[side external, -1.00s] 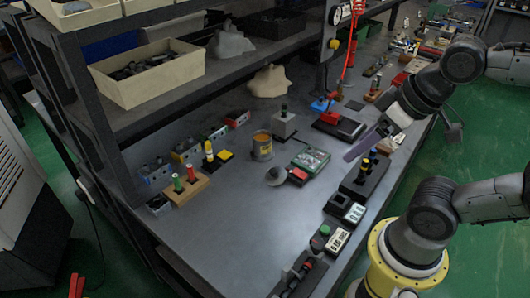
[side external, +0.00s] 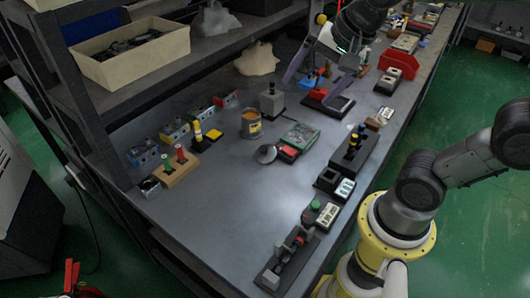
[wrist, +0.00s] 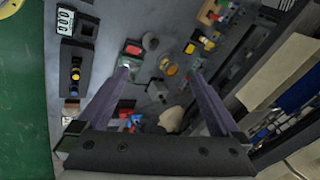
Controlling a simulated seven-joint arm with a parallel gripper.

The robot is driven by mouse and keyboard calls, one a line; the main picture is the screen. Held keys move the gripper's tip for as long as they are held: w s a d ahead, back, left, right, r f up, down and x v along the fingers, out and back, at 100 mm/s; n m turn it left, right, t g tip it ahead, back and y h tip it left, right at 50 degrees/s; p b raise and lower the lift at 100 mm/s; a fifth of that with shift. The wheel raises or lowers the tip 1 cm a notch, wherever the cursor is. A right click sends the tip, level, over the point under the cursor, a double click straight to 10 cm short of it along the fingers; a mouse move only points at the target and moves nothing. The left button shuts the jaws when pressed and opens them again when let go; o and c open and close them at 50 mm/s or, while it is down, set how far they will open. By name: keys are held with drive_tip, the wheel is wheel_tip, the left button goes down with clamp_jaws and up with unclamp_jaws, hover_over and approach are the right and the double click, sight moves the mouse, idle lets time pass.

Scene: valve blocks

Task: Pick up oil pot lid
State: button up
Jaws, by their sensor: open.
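The oil pot lid is probably the grey round lid (side external: 266,153) lying on the bench, with a small knob-like part at its edge. It also shows in the wrist view (wrist: 150,41), near the top middle. The open pot (side external: 251,125) with orange contents stands just behind it, and shows in the wrist view (wrist: 168,66) between the fingers. My gripper (side external: 308,93) is open and empty, with two long purple fingers spread apart. It hangs above the bench, to the right of and behind the lid, apart from it. The wrist view shows both fingers (wrist: 161,69).
A green-edged tray with a red block (side external: 298,138) sits right beside the lid. A grey block with a dark post (side external: 271,103) stands behind the pot. A shelf (side external: 175,75) overhangs the back. The bench front (side external: 220,215) is clear.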

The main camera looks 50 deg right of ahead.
drive_tip(key=w+d+f+m+g, duration=0.1)
drive_tip(key=w+f+m, duration=0.2)
drive_tip(key=w+m, duration=0.3)
drive_tip(key=m+g, duration=0.2)
drive_tip(key=g, duration=0.1)
hover_over(264, 147)
wheel_tip(264, 147, down, 10)
drive_tip(key=shift+g, duration=0.3)
drive_tip(key=f, duration=0.9)
drive_tip(key=shift+s+f, duration=0.3)
drive_tip(key=shift+f, duration=0.05)
drive_tip(key=shift+w+d+f, duration=0.1)
drive_tip(key=shift+w+f, duration=0.1)
drive_tip(key=shift+f, duration=1.35)
drive_tip(key=shift+w+f, duration=0.15)
drive_tip(key=shift+f, duration=1.35)
drive_tip(key=c, duration=1.1)
drive_tip(key=shift+c, duration=0.2)
drive_tip(key=shift+r, duration=0.15)
